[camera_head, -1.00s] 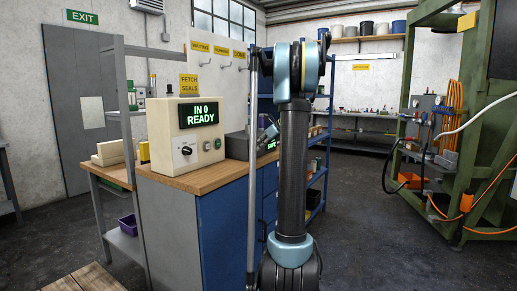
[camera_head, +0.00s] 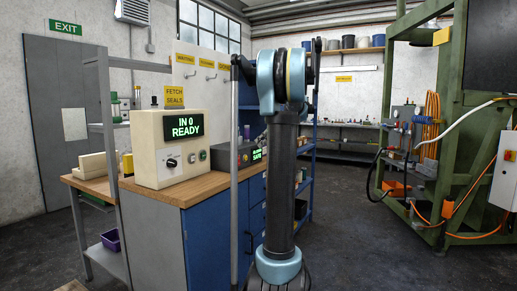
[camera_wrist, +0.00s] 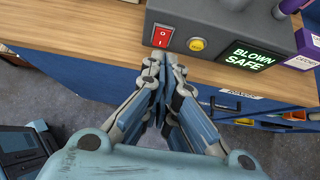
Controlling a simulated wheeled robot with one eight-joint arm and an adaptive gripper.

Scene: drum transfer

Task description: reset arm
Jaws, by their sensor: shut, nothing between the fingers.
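My gripper (camera_wrist: 165,72) shows in the wrist view, its fingers together and empty, above the front edge of the wooden bench top (camera_wrist: 90,50). Just beyond the fingertips is a grey control box (camera_wrist: 215,50) with a red switch, a yellow button and a green display reading BLOWN SAFE. I cannot tell whether the fingertips touch the bench. In the head view my arm stands upright in the middle, and my gripper is hidden behind it. The same grey box (camera_head: 222,158) shows partly behind my arm.
A cream box (camera_head: 172,150) reading IN 0 READY stands on the bench over blue cabinets (camera_head: 210,235). A green frame (camera_head: 450,150) with orange hoses and a white box stands at the right. The dark floor (camera_head: 360,230) between is clear. A blue shelf (camera_head: 306,170) stands behind my arm.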

